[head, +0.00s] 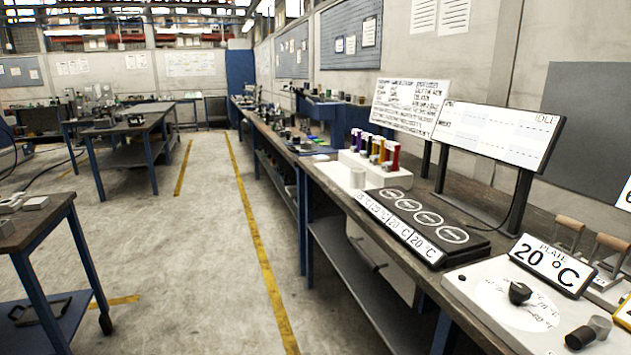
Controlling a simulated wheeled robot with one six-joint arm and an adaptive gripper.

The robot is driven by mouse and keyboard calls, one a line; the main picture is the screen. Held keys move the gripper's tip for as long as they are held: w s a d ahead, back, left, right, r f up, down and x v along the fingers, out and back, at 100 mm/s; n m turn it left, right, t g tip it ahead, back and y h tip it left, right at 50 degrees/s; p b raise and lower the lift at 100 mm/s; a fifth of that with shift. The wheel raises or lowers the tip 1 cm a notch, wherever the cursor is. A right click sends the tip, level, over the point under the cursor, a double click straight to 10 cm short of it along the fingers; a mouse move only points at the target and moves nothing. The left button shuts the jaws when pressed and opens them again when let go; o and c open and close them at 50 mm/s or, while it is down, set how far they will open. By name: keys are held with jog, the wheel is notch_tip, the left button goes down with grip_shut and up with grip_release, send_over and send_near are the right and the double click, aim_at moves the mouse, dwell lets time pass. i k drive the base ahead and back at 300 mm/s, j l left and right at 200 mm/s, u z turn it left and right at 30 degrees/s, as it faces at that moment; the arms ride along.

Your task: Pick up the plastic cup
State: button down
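A small pale, whitish cylinder (357,178) that looks like a plastic cup stands upright near the front of the workbench (322,176), beside a white rack. My gripper is not in view.
A white rack (348,158) holds several coloured tubes. A black plate unit (430,222) with round spots and 20 °C labels lies nearby. A white dial unit (490,290) sits closer. A screen (498,132) stands behind. The floor aisle (205,260) is clear.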

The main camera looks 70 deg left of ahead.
aim_at(358, 175)
jog(key=u, duration=2.2)
jog(key=i+j+z, duration=0.25)
jog(key=i+j, duration=0.35)
jog(key=i+j+z, duration=0.2)
jog(key=i+j, duration=0.5)
jog(key=i+j+z, duration=0.25)
jog(key=i+j, duration=0.45)
jog(key=j, duration=0.15)
